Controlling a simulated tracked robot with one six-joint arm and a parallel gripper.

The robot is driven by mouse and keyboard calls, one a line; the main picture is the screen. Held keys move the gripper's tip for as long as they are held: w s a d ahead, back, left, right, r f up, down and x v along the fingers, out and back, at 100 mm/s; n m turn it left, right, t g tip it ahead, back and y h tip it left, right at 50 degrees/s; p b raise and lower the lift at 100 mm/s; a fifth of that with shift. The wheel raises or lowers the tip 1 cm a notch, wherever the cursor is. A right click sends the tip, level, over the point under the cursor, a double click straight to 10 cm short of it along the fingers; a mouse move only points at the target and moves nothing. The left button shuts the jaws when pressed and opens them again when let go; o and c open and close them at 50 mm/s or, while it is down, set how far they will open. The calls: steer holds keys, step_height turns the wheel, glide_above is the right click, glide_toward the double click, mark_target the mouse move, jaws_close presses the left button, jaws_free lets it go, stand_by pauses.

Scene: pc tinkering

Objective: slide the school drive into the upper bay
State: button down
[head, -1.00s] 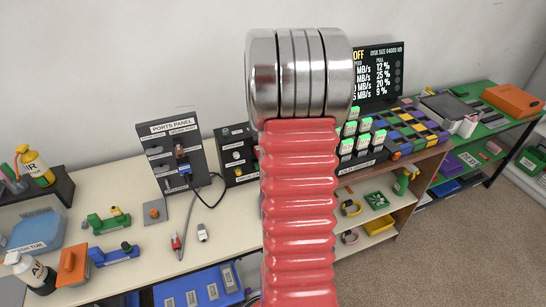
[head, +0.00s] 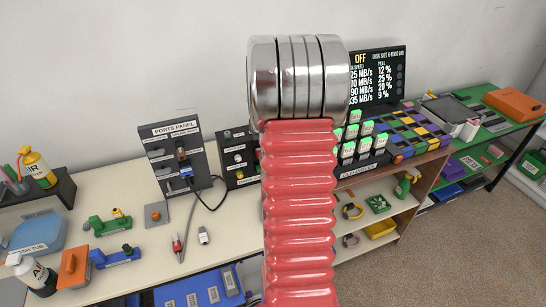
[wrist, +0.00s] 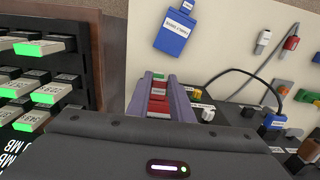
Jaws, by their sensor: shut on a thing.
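In the wrist view my gripper (wrist: 159,78) points away over the pale table, its two purple-grey fingers close together. Between them is a small red-and-pale piece (wrist: 157,95); I cannot read a label on it, so I cannot tell if it is the school drive. Labelled drives with green ends (wrist: 48,95) stand in a rack at the left of the wrist view. The same rack of drives (head: 364,136) shows in the head view, right of my red arm. My arm hides the gripper there. I cannot make out which opening is the upper bay.
A ports panel (head: 175,155) with a plugged cable stands on the table, with a smaller dark panel (head: 239,158) beside it. A screen (head: 377,76) stands behind the drives. A blue labelled box (wrist: 174,30) shows in the wrist view.

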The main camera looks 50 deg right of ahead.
steer(key=shift+w+d, duration=0.4)
steer(key=shift+w, duration=0.3)
stand_by(0.3)
steer(key=c, duration=1.5)
jaws_free()
steer(key=shift+r, duration=2.5)
steer(key=shift+r, duration=0.1)
step_height(320, 180, up, 14)
steer(key=shift+f, duration=0.25)
